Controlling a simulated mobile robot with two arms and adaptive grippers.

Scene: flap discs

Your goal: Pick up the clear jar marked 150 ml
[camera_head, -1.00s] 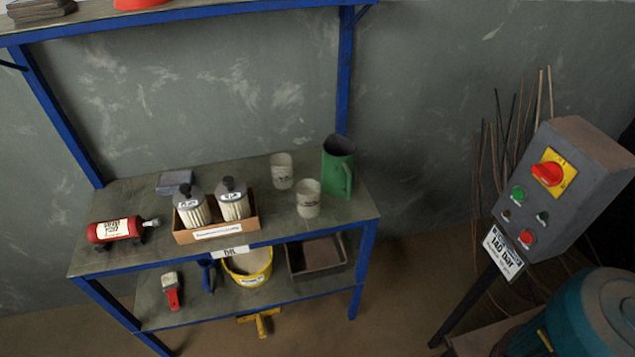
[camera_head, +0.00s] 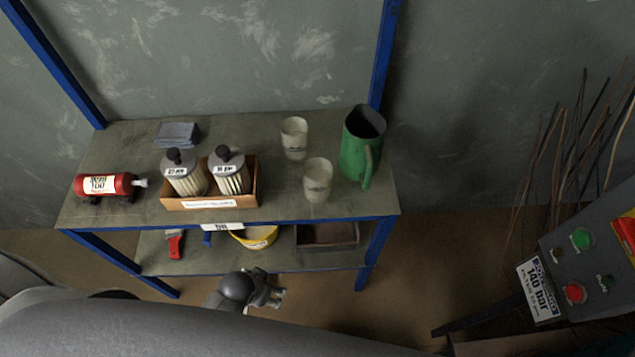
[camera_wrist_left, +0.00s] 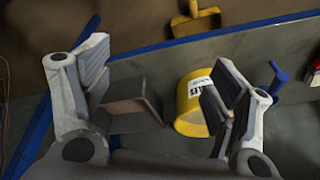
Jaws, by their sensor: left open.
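Two clear, whitish jars with small dark markings stand upright on the upper shelf: a rear jar (camera_head: 294,139) and a front jar (camera_head: 318,180). The markings are too small to read, so I cannot tell which is the 150 ml one. My left gripper (camera_head: 268,292) is below and in front of the shelf in the head view, well apart from both jars. In the left wrist view its fingers (camera_wrist_left: 162,88) are spread with nothing held between them. That view shows no jar. My right gripper is not in view.
A green jug (camera_head: 357,155) stands close right of the jars. A cardboard box (camera_head: 210,203) with two lidded containers is to their left, and a red bottle (camera_head: 105,185) is farther left. The lower shelf holds a yellow bucket (camera_wrist_left: 187,120) and a brown tray (camera_head: 327,234).

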